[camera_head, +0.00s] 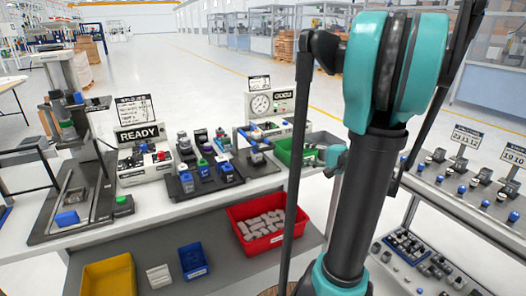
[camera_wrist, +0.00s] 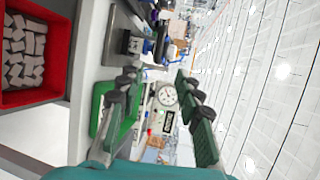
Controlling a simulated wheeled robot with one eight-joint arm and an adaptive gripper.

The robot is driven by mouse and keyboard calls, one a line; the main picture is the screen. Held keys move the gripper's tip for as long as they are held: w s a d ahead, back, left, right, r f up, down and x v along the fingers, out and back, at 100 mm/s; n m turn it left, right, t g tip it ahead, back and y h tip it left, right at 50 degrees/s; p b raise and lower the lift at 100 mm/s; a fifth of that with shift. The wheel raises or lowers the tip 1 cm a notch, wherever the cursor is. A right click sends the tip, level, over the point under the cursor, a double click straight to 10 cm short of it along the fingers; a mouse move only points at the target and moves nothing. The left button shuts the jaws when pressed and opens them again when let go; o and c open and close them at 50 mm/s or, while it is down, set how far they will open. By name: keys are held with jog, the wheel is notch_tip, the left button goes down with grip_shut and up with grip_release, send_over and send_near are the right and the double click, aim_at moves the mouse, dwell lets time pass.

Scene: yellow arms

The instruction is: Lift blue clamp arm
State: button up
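A blue block-like part (camera_head: 67,218) sits at the front of a dark fixture plate (camera_head: 84,200) at the left of the bench in the head view. Several small blue-topped parts, such as one at the bench middle (camera_head: 204,168), stand on dark holders. I cannot tell for sure which blue part is the clamp arm. In the wrist view my gripper (camera_wrist: 158,80) is open, its two green fingers wide apart with nothing between them. It is above the bench's right side, well away from the left fixture. In the head view my arm largely hides the gripper.
A red bin (camera_head: 240,239) of grey pieces, a yellow bin (camera_head: 108,278) and a blue bin (camera_head: 193,261) are on the lower shelf.

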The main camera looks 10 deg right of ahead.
aim_at(269, 149)
jog(key=x, duration=1.6)
jog(key=shift+w+a+f, duration=0.1)
jog(key=shift+w+a, duration=0.1)
jog(key=shift+a, duration=0.05)
grip_shut()
